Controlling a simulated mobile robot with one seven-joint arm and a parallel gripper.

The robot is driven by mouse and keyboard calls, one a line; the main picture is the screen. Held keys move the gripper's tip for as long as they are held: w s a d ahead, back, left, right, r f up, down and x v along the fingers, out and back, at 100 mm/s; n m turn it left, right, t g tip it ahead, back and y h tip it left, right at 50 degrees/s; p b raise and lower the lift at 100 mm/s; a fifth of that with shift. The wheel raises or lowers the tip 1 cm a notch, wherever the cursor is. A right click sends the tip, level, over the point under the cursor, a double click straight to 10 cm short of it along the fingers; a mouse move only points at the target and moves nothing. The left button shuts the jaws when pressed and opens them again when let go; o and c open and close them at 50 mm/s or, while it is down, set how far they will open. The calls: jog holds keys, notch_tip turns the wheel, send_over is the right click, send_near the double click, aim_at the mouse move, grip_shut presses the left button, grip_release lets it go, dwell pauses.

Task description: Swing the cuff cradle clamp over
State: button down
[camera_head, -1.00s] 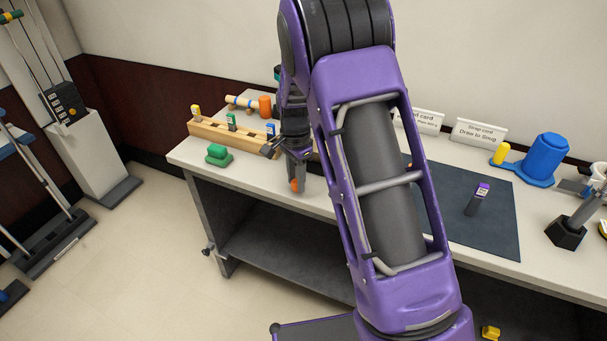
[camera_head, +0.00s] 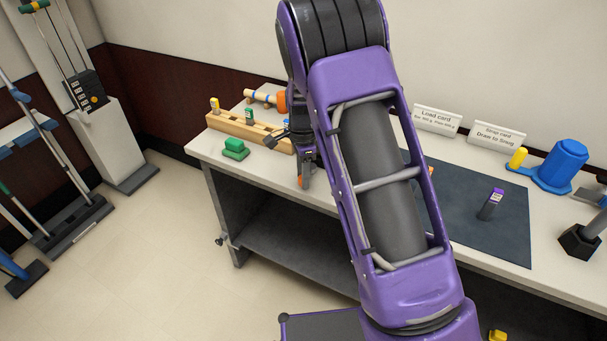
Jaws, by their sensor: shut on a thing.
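My gripper (camera_head: 305,176) is at the left part of the bench, near its front edge, just right of the wooden block. I cannot pick out the cuff cradle clamp with certainty; my arm covers the middle of the bench.
The wooden block (camera_head: 238,129) with coloured tags and a green piece (camera_head: 234,150) are left of my gripper. A dark mat (camera_head: 470,213) with a purple-topped piece (camera_head: 490,204), two cards and a blue cylinder (camera_head: 564,164) are at right. Floor at left front is clear.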

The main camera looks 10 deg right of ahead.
jog(key=c, duration=0.5)
grip_release()
jog(key=shift+f, duration=0.15)
notch_tip(320, 180, up, 18)
jog(key=shift+f+p, duration=0.25)
jog(key=shift+p, duration=0.75)
